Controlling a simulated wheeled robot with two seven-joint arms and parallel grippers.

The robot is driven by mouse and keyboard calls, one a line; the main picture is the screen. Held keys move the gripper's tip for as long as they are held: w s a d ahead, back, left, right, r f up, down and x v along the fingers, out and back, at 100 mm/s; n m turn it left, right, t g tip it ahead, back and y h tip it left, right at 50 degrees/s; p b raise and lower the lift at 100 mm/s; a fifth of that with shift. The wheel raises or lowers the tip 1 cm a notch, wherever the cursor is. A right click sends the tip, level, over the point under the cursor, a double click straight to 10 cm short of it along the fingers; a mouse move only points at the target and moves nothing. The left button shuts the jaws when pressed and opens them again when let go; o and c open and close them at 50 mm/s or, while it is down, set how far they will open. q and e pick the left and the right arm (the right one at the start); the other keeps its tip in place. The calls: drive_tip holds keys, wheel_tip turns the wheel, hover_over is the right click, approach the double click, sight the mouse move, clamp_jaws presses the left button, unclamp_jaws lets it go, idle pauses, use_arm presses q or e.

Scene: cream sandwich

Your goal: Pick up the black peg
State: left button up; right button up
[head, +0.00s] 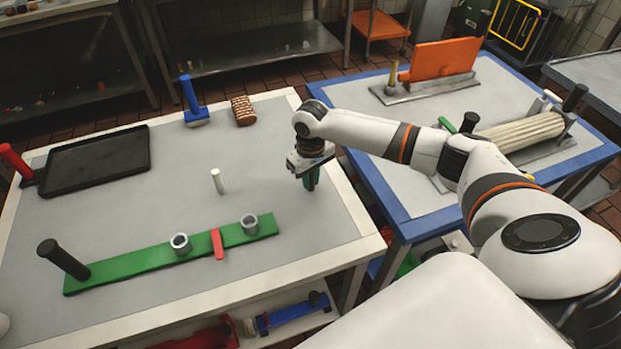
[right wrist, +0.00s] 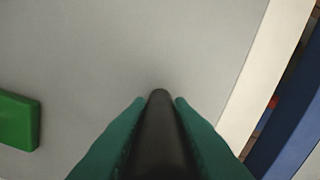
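My right gripper (head: 311,178) points down over the right part of the grey-topped table. In the right wrist view its two green fingers (right wrist: 159,102) lie along both sides of a black peg (right wrist: 160,135), with hardly any gap, so it looks shut on the peg. The peg's rounded end reaches about as far as the fingertips. In the head view the peg is hidden by the fingers, and I cannot tell whether it touches the table. My left gripper is not in view.
A white peg (head: 218,181) stands left of the gripper. A green board (head: 130,268) with two grey cups, a red bar and a black handle (head: 62,259) lies in front. A blue-edged table (head: 385,205) is right.

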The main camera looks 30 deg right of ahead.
clamp_jaws()
drive_tip(key=shift+r, duration=0.15)
wheel_tip(320, 180, up, 10)
drive_tip(key=shift+f, duration=0.1)
